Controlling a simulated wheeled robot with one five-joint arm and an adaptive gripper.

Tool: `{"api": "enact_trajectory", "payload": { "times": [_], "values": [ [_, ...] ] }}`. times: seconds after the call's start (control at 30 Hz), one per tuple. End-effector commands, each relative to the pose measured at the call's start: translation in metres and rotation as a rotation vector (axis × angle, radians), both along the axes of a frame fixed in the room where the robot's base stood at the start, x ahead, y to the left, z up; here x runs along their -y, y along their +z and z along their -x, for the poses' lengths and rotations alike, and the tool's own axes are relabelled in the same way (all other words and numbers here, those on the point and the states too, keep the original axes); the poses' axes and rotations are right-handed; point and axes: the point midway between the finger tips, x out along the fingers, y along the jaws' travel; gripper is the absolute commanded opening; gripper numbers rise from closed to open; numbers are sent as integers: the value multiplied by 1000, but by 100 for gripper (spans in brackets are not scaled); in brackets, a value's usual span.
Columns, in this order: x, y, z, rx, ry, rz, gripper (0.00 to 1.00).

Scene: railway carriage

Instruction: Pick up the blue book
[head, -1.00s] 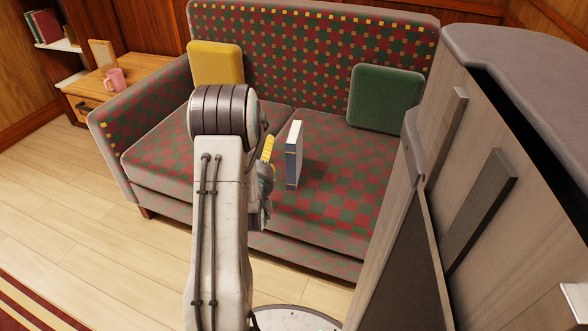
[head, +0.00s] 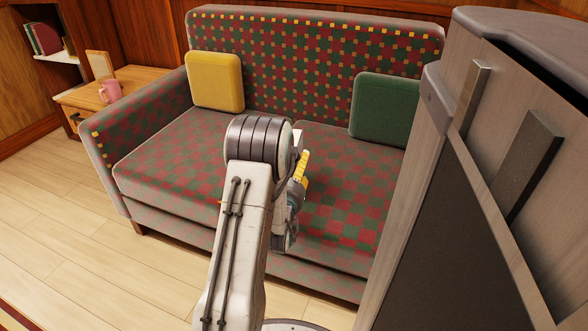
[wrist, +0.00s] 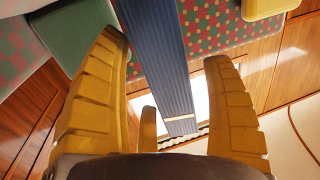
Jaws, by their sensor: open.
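The blue book (wrist: 160,60) shows in the wrist view as a long blue strip between my gripper's spread yellow fingers. It has a pale band near its lower end. My gripper (wrist: 167,55) is open, with a gap visible on both sides of the book. I cannot tell how deep the book lies between the fingers. In the head view my gripper (head: 302,168) is over the sofa seat, partly behind my arm. There the book is mostly hidden by my arm, with at most a pale sliver showing.
The checked sofa (head: 345,205) holds a yellow cushion (head: 214,80) and a green cushion (head: 385,108). A wooden side table (head: 72,97) with a pink mug (head: 110,91) stands at the left. A tall grey cabinet (head: 480,190) stands close on the right. Floor (head: 60,210) at the left is clear.

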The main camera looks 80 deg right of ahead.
Motion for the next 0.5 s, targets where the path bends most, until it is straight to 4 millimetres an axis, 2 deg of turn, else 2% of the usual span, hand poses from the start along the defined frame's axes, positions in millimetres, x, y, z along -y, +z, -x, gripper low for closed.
{"api": "enact_trajectory", "payload": {
  "times": [0.3, 0.5],
  "values": [
    [35, -4, 0, 0, 3, 3, 75],
    [45, -3, 0, 0, 3, 1, 75]
  ]
}}
